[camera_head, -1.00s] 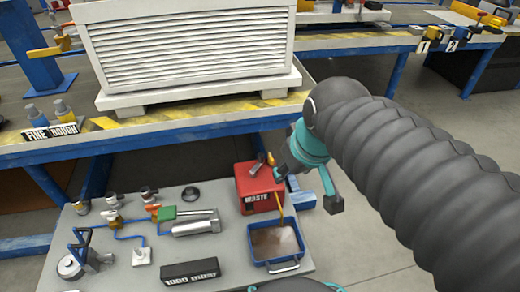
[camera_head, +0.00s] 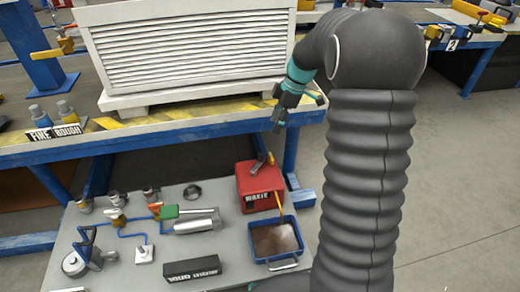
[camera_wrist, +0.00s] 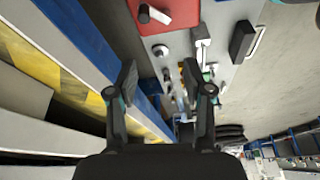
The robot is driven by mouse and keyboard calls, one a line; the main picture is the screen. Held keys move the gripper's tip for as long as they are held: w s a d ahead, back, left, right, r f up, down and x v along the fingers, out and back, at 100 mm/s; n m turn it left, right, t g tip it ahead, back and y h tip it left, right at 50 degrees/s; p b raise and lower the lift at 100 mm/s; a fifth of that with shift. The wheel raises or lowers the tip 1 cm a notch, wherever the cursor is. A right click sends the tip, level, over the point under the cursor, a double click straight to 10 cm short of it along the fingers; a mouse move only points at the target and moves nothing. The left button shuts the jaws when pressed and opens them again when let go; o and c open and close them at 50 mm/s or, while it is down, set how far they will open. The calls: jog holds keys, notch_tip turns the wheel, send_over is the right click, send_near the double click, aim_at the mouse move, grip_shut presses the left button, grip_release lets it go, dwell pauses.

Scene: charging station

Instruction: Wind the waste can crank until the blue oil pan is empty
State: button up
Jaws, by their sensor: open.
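The red waste can (camera_head: 260,186) stands at the right back of the grey board, with the word WASTE on its front. Its crank (camera_head: 262,160), with a grey arm and a small orange part beside it, is on top. The blue oil pan (camera_head: 276,251) sits in front of the can and holds brown liquid. A yellow-orange strip runs from the can to the pan. My gripper (camera_head: 283,112) is open and empty, above and behind the can near the table edge. In the wrist view the red can (camera_wrist: 165,12) shows at the top, beyond my open fingers (camera_wrist: 168,88).
A blue-framed table with a yellow-striped edge (camera_head: 190,112) carries a large white louvred box (camera_head: 190,50) close to my gripper. The grey board (camera_head: 225,245) also holds a black labelled block (camera_head: 193,268), a metal cylinder (camera_head: 193,222) and blue piping. Open floor lies at right.

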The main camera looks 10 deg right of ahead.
aim_at(262, 154)
jog(key=w+a+f, duration=0.1)
jog(key=f, duration=0.4)
jog(key=w+a+f+n, duration=0.1)
jog(key=f, duration=0.5)
jog(key=w+a+f+n, duration=0.1)
jog(key=a+f, duration=0.1)
jog(key=f, duration=0.4)
jog(key=shift+w+f+y, duration=0.1)
jog(key=shift+w+y, duration=0.05)
jog(key=shift+y, duration=0.15)
jog(key=shift+c, duration=0.2)
grip_shut()
jog(key=shift+b, duration=0.4)
